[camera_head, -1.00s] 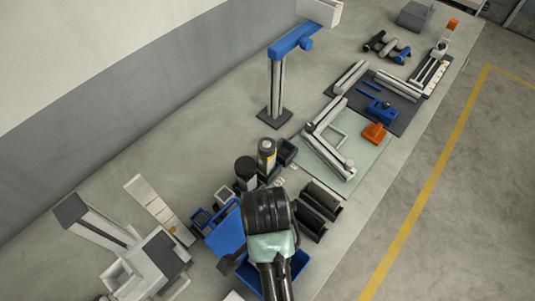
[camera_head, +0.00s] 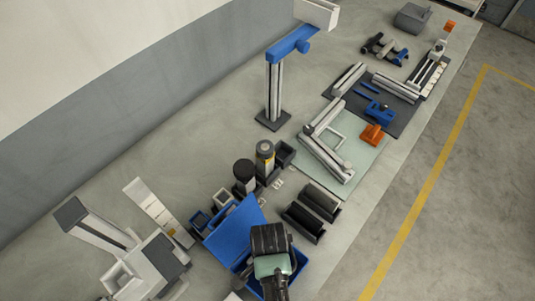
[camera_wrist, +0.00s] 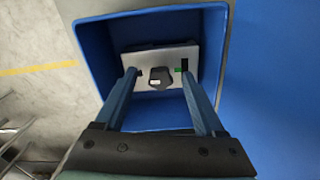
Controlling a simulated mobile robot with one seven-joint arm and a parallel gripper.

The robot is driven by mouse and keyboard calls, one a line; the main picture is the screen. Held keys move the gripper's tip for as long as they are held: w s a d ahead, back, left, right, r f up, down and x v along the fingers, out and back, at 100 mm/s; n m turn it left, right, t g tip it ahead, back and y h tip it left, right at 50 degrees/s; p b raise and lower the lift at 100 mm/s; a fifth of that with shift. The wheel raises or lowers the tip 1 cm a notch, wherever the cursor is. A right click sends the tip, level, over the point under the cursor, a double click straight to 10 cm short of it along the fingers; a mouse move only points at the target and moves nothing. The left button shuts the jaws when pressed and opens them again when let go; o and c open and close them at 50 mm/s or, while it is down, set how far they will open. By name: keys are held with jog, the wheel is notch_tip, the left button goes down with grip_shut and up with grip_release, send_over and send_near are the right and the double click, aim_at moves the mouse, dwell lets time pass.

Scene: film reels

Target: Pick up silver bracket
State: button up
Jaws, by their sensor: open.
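In the wrist view, a silver plate-like piece, likely the silver bracket (camera_wrist: 185,55), lies inside an open blue box (camera_wrist: 88,50). A dark knob-like part (camera_wrist: 159,77) sits at its middle, and a small green mark shows near its right end. My gripper (camera_wrist: 159,73) is open, with its two blue fingers reaching over the box on either side of the knob. I cannot tell whether the fingertips touch the silver piece. In the head view, the blue box (camera_head: 301,262) is partly hidden by my arm, and the silver piece is not visible there.
The box's blue lid (camera_head: 232,228) stands open to its left. Dark trays (camera_head: 303,221) lie to the right, and dark cylinders (camera_head: 245,172) stand behind. A tall blue-topped stand (camera_head: 275,90) is farther back. Floor beyond the yellow line (camera_head: 420,200) is clear.

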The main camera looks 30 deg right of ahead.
grip_shut()
dwell(0.3)
dwell(0.3)
